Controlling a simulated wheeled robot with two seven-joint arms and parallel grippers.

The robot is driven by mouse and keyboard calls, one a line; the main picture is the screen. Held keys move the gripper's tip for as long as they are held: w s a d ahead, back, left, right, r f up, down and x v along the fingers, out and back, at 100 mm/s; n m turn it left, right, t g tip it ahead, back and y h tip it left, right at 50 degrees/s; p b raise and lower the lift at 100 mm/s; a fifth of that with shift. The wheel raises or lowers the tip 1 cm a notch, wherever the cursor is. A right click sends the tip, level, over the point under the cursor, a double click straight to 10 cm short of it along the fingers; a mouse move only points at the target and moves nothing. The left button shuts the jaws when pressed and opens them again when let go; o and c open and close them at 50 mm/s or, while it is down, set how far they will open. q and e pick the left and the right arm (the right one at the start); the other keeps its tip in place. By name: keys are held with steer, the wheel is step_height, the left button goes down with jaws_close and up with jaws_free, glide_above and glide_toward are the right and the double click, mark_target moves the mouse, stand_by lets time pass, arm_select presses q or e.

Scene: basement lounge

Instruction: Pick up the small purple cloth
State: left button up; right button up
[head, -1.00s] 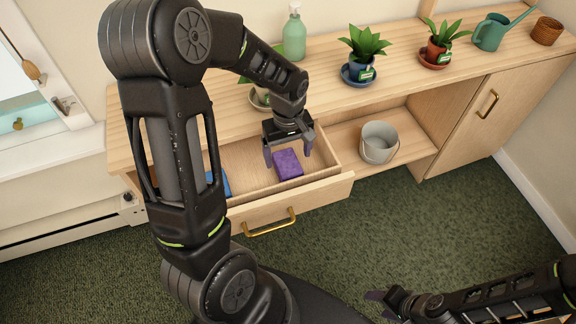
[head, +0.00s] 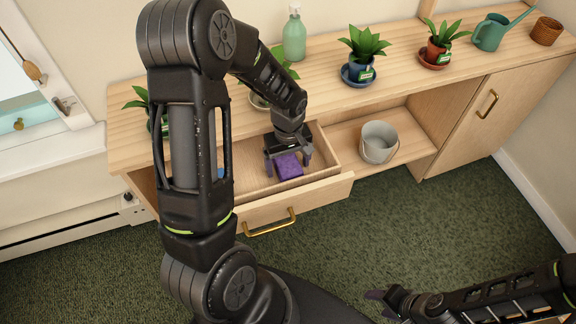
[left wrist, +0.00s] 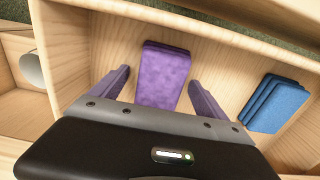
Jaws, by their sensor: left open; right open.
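The small purple cloth (head: 289,167) lies folded in the open drawer (head: 318,190). In the left wrist view the purple cloth (left wrist: 163,75) lies between the two fingers, with a gap on each side. My left gripper (head: 288,166) is open and reaches down into the drawer over the cloth, partly covering it in the head view. The left gripper (left wrist: 158,88) also shows in the left wrist view, its fingers apart and holding nothing. My right gripper (head: 385,302) is at the bottom right, low over the carpet, away from the drawer.
A stack of blue cloths (left wrist: 274,103) lies in the drawer beside the purple one. A metal bucket (head: 379,143) stands in the open shelf right of the drawer. Potted plants (head: 362,52), a green bottle (head: 294,36) and a watering can (head: 494,32) stand on the cabinet top.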

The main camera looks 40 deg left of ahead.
mark_target(288, 163)
arm_select(q)
steer(key=c, duration=1.4)
steer(key=shift+r, duration=0.15)
steer(key=shift+c, duration=0.2)
step_height(288, 163, up, 10)
steer(key=shift+f, duration=0.1)
